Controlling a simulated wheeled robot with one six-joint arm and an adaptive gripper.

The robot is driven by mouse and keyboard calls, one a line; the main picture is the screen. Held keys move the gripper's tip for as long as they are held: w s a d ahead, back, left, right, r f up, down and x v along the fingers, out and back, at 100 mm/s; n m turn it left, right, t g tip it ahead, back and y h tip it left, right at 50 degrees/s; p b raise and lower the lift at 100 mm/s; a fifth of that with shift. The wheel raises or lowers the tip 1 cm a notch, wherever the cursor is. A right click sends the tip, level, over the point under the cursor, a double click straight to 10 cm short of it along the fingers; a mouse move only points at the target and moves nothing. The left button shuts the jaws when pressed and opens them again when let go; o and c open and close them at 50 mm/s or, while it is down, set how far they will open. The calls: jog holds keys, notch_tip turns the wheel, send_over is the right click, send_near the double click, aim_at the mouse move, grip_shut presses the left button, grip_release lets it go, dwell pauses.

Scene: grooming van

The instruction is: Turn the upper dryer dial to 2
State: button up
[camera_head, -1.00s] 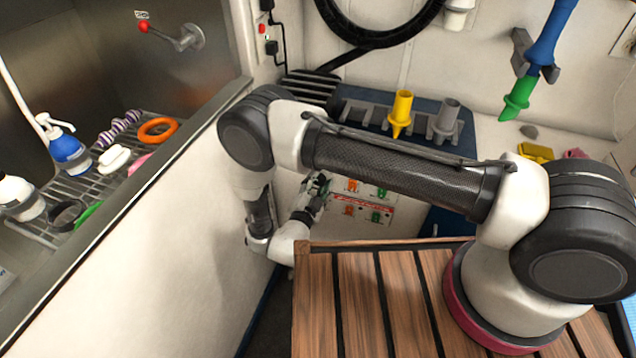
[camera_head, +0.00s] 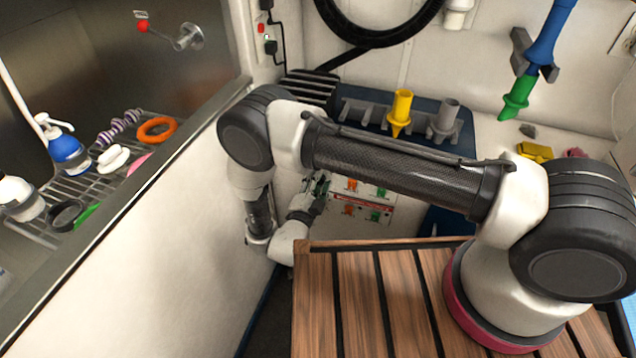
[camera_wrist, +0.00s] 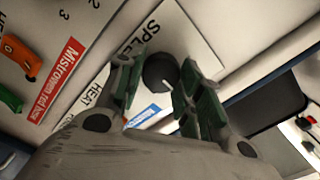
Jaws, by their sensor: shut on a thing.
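A round black dial (camera_wrist: 158,72) sits on a white plate (camera_wrist: 190,35) marked with large letters that start "SPE" in the wrist view. A small pale mark shows on the dial's lower right edge; the number it points to cannot be read. My gripper (camera_wrist: 162,68) has its green-padded fingers on both sides of the dial and is shut on it. In the head view my gripper (camera_head: 318,187) is at the dryer panel (camera_head: 362,208), small and partly behind my arm, and the dial is hidden there.
Beside the dial, an orange knob (camera_wrist: 20,52) and a green knob (camera_wrist: 8,97) stick out near a red label (camera_wrist: 58,80). A slatted wooden table (camera_head: 360,300) fills the front. A white tub wall (camera_head: 170,255) stands at the left. A nozzle rack (camera_head: 365,112) is above the panel.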

jog(key=o, duration=1)
jog(key=v, duration=1.2)
